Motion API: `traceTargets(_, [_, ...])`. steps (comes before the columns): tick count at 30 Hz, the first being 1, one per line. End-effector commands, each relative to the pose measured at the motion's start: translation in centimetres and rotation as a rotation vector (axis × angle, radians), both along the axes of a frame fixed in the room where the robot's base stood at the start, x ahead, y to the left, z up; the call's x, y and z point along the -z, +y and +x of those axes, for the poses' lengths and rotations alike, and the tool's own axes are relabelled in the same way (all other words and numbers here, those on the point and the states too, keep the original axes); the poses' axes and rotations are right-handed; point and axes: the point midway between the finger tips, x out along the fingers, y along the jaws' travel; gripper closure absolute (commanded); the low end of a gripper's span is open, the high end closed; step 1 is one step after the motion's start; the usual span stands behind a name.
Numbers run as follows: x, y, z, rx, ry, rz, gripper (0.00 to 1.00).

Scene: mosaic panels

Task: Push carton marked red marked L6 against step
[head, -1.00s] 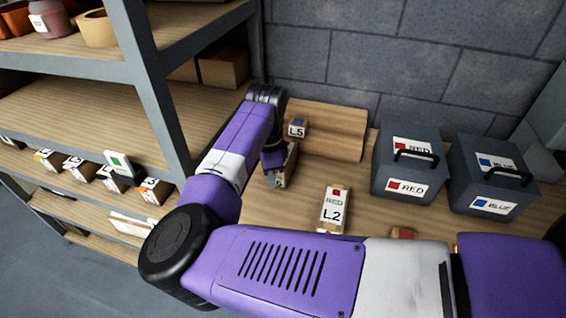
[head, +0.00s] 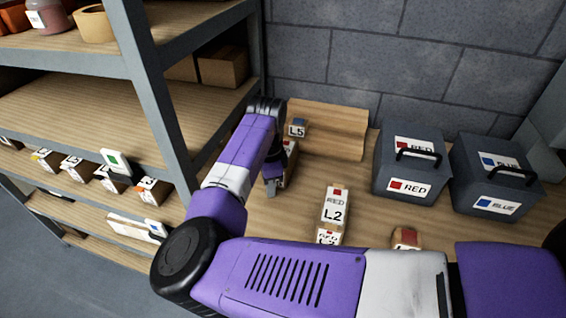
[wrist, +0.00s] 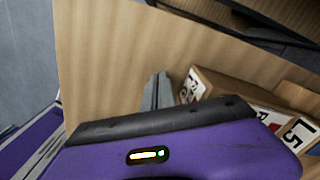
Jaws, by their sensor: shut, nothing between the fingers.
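A carton (head: 291,162) stands beside my gripper, left of the board's front. Its label is partly hidden in the head view. The wooden step (head: 335,132) lies along the wall.
Carton L2 (head: 335,205) stands mid-bench, with another red-marked carton (head: 328,237) before it and one (head: 405,238) partly behind my arm. The RED box (head: 408,165) and BLUE box (head: 495,175) stand right. A shelf post (head: 165,110) is close left of my arm.

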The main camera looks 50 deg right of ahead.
Motion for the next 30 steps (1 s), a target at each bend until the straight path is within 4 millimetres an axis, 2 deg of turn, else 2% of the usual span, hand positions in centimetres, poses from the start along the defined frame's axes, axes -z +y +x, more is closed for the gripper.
traceTargets(14, [0.4, -0.1, 0.0, 0.001, 0.0, 0.0, 1.0])
traceTargets(30, [0.4, -1.4, 0.5, 0.002, 0.0, 0.0, 1.0])
